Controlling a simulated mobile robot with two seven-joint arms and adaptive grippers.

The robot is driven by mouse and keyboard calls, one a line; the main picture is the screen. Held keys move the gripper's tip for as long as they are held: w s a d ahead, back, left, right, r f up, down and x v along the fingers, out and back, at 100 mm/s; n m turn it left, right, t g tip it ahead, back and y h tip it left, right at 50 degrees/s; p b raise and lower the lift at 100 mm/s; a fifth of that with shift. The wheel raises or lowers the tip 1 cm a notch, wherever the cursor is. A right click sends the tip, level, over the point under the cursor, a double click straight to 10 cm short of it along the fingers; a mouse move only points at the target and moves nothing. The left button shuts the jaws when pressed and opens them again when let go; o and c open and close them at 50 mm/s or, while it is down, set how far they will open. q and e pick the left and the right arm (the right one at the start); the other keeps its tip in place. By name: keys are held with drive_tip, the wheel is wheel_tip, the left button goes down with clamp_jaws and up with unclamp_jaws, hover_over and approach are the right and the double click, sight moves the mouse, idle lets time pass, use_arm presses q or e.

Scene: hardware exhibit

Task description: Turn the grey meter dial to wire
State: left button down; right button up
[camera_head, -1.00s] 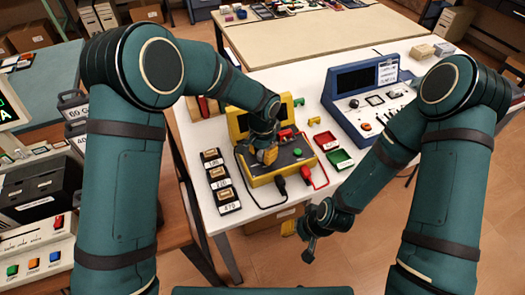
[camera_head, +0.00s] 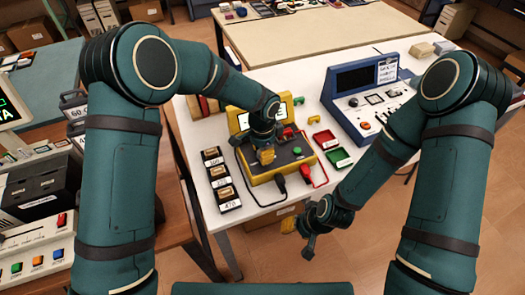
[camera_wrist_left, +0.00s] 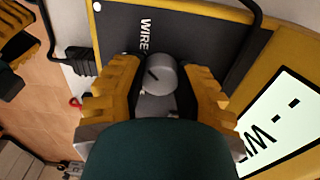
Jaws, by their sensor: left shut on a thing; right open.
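The yellow meter (camera_head: 282,172) with a dark panel stands on the white table. Its grey dial (camera_wrist_left: 160,75) is a round knob with a dark pointer line, seen in the left wrist view. The white label WIRE (camera_wrist_left: 145,35) is printed beside the dial, and the pointer line slants toward the label's side. My left gripper (camera_head: 265,156) is shut on the dial, with one yellow finger on each side; it also shows in the left wrist view (camera_wrist_left: 160,88). The meter's lit screen (camera_wrist_left: 280,125) shows dashes and partly hidden letters beginning WI. My right gripper (camera_head: 291,227) is open and empty, off the table's front edge.
Black and red leads (camera_head: 319,180) run from the meter's front. Floor is clear in front.

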use_arm(q)
drive_tip(key=shift+s+f, duration=0.1)
drive_tip(key=c, duration=0.6)
unclamp_jaws()
drive_tip(key=shift+o, duration=0.2)
wheel_tip(320, 180, up, 12)
